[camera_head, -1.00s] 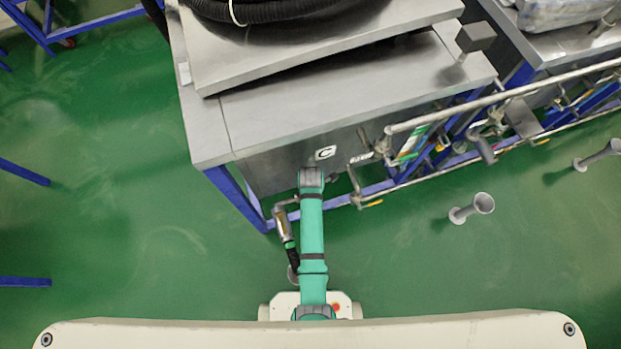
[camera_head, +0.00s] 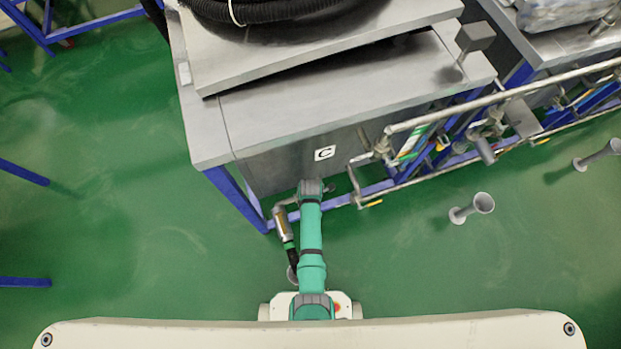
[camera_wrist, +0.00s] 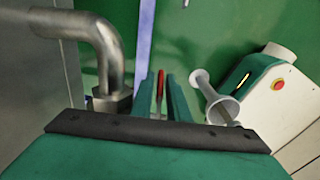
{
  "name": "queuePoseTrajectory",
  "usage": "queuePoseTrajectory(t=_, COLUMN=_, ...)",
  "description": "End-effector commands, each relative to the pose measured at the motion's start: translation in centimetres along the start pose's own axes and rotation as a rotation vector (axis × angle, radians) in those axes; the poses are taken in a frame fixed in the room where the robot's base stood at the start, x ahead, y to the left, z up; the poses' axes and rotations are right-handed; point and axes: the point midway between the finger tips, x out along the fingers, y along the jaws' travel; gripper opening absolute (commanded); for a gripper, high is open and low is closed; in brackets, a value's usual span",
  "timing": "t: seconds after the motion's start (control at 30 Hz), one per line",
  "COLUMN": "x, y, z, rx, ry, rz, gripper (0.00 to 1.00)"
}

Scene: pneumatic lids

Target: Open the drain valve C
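Tank C is the steel cabinet marked with a C label (camera_head: 325,153) in the head view. A bent steel pipe (camera_wrist: 100,45) comes off it at the left of the wrist view. In the head view a metal fitting (camera_head: 281,224) with a green ring hangs below the tank's near left corner. A thin red lever (camera_wrist: 160,86), apparently the drain valve's handle, shows in the wrist view. My gripper (camera_wrist: 160,94) has its teal fingers apart, one on each side of the red lever. I cannot tell whether they touch it. In the head view my arm hides the gripper and lever.
Blue frame legs (camera_head: 236,198) stand under the tank. Pipes with valves (camera_head: 440,165) run along its right front. A grey funnel (camera_head: 478,205) stands on the green floor to the right. Another funnel (camera_wrist: 222,107) shows in the wrist view, right of my fingers.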

Motion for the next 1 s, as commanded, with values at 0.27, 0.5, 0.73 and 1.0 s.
queuePoseTrajectory(t=0.27, x=-0.02, y=-0.03, z=0.09, rx=0.002, ry=0.0, rz=0.0, gripper=0.0)
queuePoseTrajectory(t=0.5, x=-0.03, y=-0.03, z=0.08, rx=0.002, ry=0.0, rz=0.0, gripper=0.0)
queuePoseTrajectory(t=0.73, x=-0.03, y=0.03, z=-0.02, rx=0.0, ry=0.0, rz=0.001, gripper=0.0)
queuePoseTrajectory(t=1.0, x=-0.03, y=-0.03, z=0.0, rx=0.001, ry=0.001, rz=0.0, gripper=0.0)
